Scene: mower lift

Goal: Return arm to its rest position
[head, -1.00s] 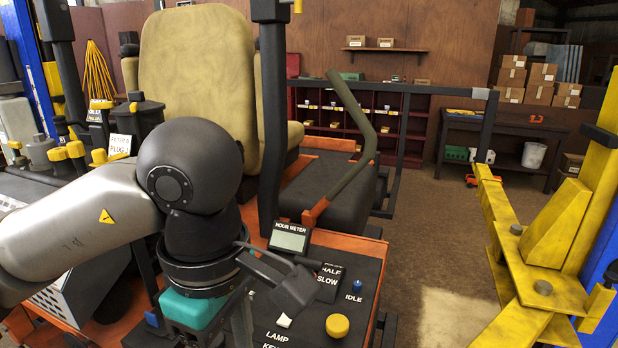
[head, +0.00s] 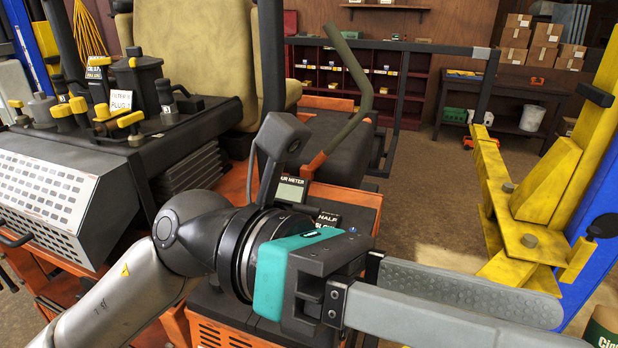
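My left arm comes in from the lower left and reaches across the front of the mower's control console (head: 345,200). My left gripper (head: 562,326), behind a teal collar, points to the right. Its two long grey fingers stand apart with nothing seen between them. The fingers are over the floor side, between the console and the yellow lift post. The gripper and wrist hide much of the console; the hour meter (head: 291,190) and part of the "HALF" label show above them. My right arm and gripper are not in view.
The mower's tan seat (head: 195,55) and olive lever (head: 352,75) stand behind the arm. An engine deck with yellow-handled parts (head: 95,115) is at left. A yellow lift post (head: 595,130) stands at right, with a can (head: 604,328) below. Brown floor (head: 430,205) is clear between.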

